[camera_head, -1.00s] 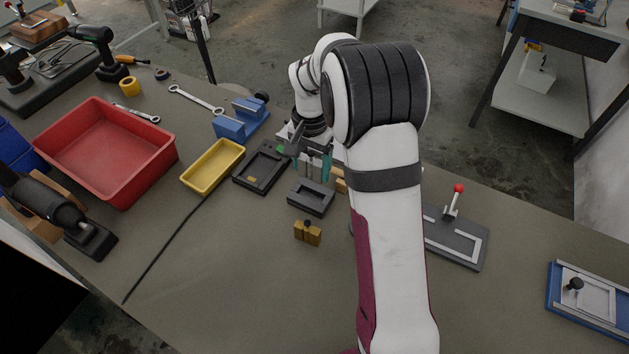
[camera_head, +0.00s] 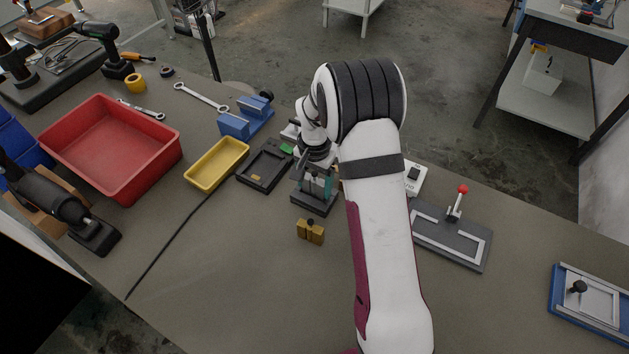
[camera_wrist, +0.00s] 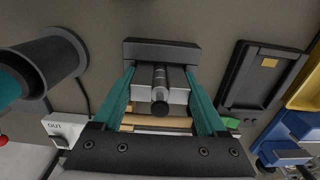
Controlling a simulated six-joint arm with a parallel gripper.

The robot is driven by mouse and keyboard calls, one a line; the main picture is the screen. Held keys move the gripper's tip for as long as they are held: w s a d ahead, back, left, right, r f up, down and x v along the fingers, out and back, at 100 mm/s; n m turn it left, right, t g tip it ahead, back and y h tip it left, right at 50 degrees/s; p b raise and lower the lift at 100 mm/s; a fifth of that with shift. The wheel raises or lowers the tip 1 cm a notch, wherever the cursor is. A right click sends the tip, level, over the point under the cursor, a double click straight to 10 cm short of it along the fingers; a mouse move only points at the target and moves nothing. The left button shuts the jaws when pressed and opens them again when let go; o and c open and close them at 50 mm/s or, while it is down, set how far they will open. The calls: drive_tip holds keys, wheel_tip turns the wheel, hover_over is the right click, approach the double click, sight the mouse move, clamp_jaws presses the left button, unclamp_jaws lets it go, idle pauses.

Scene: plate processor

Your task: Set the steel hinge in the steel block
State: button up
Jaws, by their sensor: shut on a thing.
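The steel hinge (camera_wrist: 176,95), a pale grey piece with a dark round knuckle, sits between the teal fingers of my gripper (camera_wrist: 161,78) in the wrist view. My gripper (camera_head: 317,181) is shut on it. The steel block (camera_head: 314,205), a dark grey block, lies directly beneath the gripper in the head view. In the wrist view its dark edge (camera_wrist: 140,53) shows just beyond the fingertips. The fingers and hinge hide most of the block's recess, so I cannot tell whether the hinge touches it.
A brass piece (camera_head: 310,232) stands just in front of the block. A dark tray fixture (camera_head: 278,177) and a yellow bin (camera_head: 216,163) are to the left. A lever fixture (camera_head: 437,244) is to the right. The bench's front middle is clear.

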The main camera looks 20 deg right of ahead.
sight(314, 173)
drive_tip(key=shift+f, duration=0.3)
idle(0.5)
drive_tip(key=o, duration=1.6)
drive_tip(key=shift+c, duration=0.2)
drive_tip(key=shift+r, duration=4)
